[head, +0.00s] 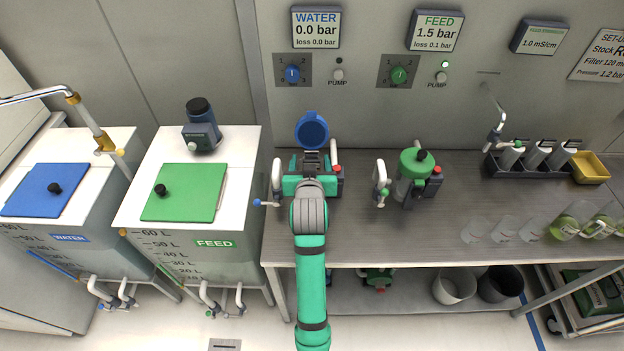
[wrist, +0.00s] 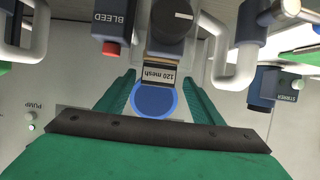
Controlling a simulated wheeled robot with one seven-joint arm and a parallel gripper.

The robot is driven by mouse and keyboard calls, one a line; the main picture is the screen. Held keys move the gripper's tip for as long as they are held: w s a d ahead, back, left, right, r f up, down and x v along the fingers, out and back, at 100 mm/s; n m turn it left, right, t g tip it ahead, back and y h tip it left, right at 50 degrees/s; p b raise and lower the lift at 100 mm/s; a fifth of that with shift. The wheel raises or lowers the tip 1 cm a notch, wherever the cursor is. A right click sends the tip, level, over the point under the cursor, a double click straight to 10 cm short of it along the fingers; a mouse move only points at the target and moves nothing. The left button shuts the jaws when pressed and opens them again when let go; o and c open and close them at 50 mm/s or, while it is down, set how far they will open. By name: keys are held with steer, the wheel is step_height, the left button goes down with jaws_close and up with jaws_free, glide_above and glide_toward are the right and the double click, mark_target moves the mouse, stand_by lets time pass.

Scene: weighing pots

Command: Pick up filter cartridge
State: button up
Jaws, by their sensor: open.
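My gripper (head: 311,170) is at the left filter housing on the bench, below its raised round blue lid (head: 312,130). In the wrist view, the green fingers of my gripper (wrist: 156,84) are spread apart. Between and just beyond their tips is a pale piece with a dark band labelled "120 mesh" (wrist: 159,77), apparently the filter cartridge. A blue disc (wrist: 154,101), apparently the lid, shows between the fingers. I cannot tell whether the fingers touch the cartridge. In the head view my arm and gripper hide most of the housing and the cartridge.
A red bleed button (wrist: 111,49) and white pipes (wrist: 236,65) crowd the housing. A second housing with a green lid (head: 415,163) stands to the right. A rack of grey cylinders (head: 537,155), a yellow tray (head: 590,168) and several beakers (head: 505,229) are farther right.

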steer(key=shift+w+d+f, duration=0.15)
steer(key=shift+w, duration=0.2)
steer(key=shift+w, duration=0.1)
steer(key=c, duration=1.5)
